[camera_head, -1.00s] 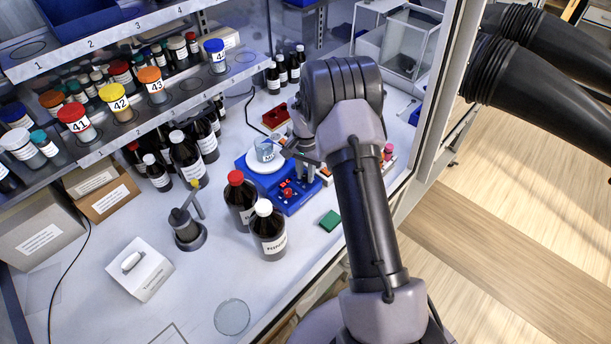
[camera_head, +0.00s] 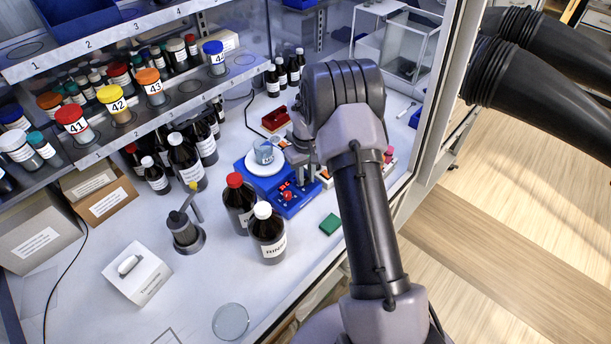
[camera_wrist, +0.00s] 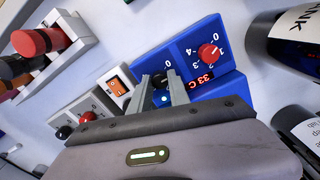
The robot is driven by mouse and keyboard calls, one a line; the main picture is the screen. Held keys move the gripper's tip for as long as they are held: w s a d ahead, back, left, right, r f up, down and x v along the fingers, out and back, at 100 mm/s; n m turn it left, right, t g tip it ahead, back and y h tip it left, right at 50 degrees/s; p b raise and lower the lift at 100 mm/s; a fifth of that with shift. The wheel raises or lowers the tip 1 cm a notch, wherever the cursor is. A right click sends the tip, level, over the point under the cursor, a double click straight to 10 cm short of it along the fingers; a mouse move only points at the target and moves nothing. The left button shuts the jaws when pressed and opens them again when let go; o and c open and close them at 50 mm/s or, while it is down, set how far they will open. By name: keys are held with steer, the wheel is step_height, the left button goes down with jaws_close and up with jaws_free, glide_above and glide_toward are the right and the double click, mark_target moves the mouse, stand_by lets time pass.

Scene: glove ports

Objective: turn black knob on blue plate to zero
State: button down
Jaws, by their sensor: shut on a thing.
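The blue plate (camera_wrist: 192,60) belongs to the blue unit, which also shows in the head view (camera_head: 297,207). It carries a black knob (camera_wrist: 160,79) with a white 0 and a 4 printed near it. My gripper (camera_wrist: 160,84) has one finger on each side of this knob and is shut on it. The fingers hide part of the knob and its scale, so its pointer cannot be read. A red knob (camera_wrist: 208,50) sits on the same blue unit, to the right of the fingers.
A white dish with a beaker (camera_head: 264,152) sits on the blue unit. Brown bottles (camera_head: 267,236) stand close in front. In the wrist view, an orange switch (camera_wrist: 118,86) and another black knob (camera_wrist: 64,132) on a pale box lie left. A green block (camera_head: 330,224) lies nearby.

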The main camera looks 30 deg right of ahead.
mark_target(306, 179)
steer(key=n, duration=0.5)
steer(key=shift+n, duration=0.3)
stand_by(0.4)
steer(key=c, duration=1.2)
jaws_free()
steer(key=shift+c, duration=0.2)
step_height(306, 179, up, 18)
steer(key=p, duration=0.2)
steer(key=shift+f, duration=0.25)
